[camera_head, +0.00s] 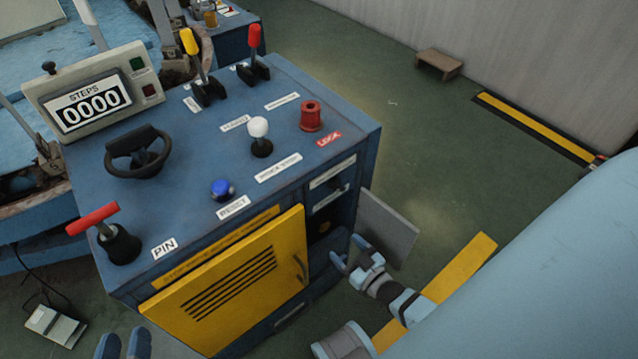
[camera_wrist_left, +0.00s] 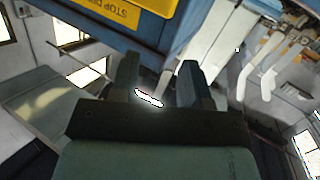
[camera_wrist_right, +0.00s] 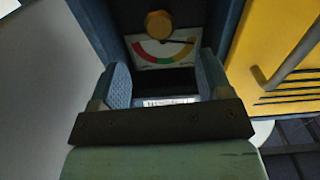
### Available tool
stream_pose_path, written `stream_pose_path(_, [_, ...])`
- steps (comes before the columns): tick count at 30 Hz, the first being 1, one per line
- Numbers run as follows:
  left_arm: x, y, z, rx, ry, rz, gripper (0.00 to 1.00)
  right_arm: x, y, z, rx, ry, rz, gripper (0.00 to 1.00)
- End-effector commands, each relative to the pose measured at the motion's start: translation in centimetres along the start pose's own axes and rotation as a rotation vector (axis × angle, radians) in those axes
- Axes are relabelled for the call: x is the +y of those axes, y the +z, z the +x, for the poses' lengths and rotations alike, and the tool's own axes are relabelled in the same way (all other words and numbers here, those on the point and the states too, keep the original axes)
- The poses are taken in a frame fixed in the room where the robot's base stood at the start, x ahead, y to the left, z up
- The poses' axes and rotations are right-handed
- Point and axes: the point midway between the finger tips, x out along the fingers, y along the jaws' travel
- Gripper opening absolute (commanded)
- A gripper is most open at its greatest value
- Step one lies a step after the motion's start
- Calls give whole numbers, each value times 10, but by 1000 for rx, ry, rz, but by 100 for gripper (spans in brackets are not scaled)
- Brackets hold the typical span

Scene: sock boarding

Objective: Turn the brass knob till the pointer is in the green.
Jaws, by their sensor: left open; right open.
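In the head view the knob (camera_head: 324,227) is small and shadowed. My right gripper (camera_head: 352,263) is open and empty in front of the recess, apart from the knob; its fingers (camera_wrist_right: 163,80) frame the dial's lower part. My left gripper (camera_head: 122,346) is open and empty at the lower left, near the cabinet's front.
The yellow door (camera_head: 230,285) with a handle is left of the recess. A grey open door panel (camera_head: 388,228) stands right of it, close to my right gripper. Levers, a wheel and buttons cover the cabinet top (camera_head: 190,155).

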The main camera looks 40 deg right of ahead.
Motion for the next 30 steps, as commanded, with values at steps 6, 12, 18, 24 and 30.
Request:
stream_pose_path(6, [8,-16,3,95,32,-11,43,0,2,50,3,1,1,72])
stream_pose_path(12, [16,-31,4,173,61,-22,43,0,2,86,1,1,1,72])
stream_pose_path(18, [19,-42,2,221,76,-29,43,0,1,106,0,0,1,72])
stream_pose_path(24, [22,-46,3,236,84,-29,43,0,0,109,-1,0,1,72])
stream_pose_path(30, [22,-46,3,236,86,-28,43,0,0,109,-1,0,0,60])
